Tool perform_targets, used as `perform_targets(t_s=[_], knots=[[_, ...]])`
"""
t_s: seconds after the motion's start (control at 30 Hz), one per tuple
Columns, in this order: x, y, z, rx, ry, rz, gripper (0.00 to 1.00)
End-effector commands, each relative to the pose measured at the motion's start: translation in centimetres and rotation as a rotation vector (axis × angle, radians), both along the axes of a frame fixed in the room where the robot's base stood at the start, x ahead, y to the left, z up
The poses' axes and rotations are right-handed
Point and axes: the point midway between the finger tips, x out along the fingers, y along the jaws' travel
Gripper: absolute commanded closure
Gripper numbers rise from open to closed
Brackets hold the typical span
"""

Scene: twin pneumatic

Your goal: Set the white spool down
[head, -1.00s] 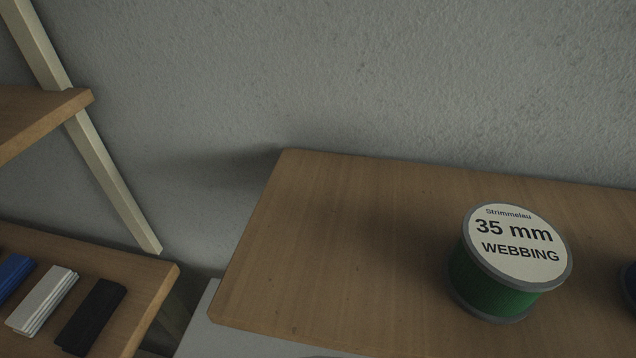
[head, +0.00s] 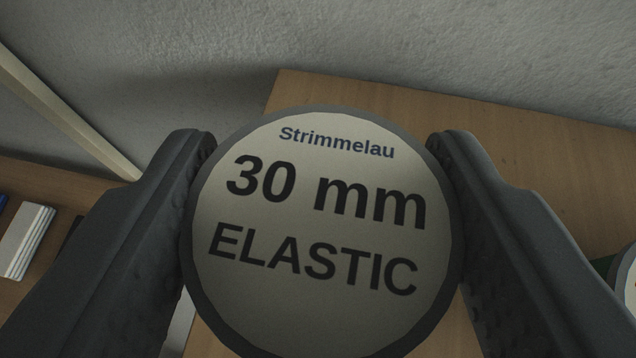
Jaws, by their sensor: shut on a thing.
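A spool (head: 320,225) fills the middle of the view, its round label facing me and reading "Strimmelau 30 mm ELASTIC". Its label is off-white with a grey rim; the wound material below is hidden, so I cannot see its colour. My gripper (head: 322,190) is shut on the spool, one dark finger against its left side and one against its right. The wooden table top (head: 410,95) lies behind and below the spool. I cannot tell whether the spool touches the table, as its underside is hidden.
A lower wooden shelf at the left (head: 60,190) holds folded strips, one white (head: 27,240). The grey wall (head: 400,40) is close behind the table.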

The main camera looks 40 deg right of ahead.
Motion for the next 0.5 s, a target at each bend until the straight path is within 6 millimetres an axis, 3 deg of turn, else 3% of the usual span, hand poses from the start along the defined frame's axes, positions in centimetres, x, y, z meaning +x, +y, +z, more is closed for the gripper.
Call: perform_targets(t_s=[0.23,0.5], knots=[[-0.1,0.0,-3.1,0.002,0.005,0.0,0.73],[0.0,0.0,-3.3,0.001,0.001,0.0,0.73]])
